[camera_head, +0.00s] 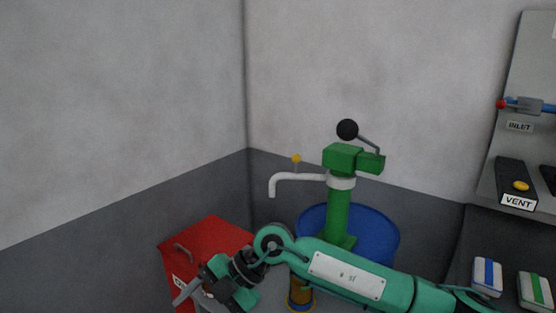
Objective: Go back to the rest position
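My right arm comes in from the lower right, a green link with a white label plate. Its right gripper (192,296) is at the lower left, in front of the red box. A grey finger points down and left. The other finger is not clear against the dark parts, so I cannot tell whether the gripper is open or shut. I see nothing clearly held in it. A copper-brown cylinder (299,291) with a blue and yellow base stands just below the arm link, partly covered by it. My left gripper is not in view.
A green hand pump (338,215) with a white spout and black knob stands at a blue drum (378,229), behind my arm. A red box (212,236) with a handle is at left. At right are a panel marked VENT (517,201) and blue-striped (487,276) and green-striped (536,290) blocks.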

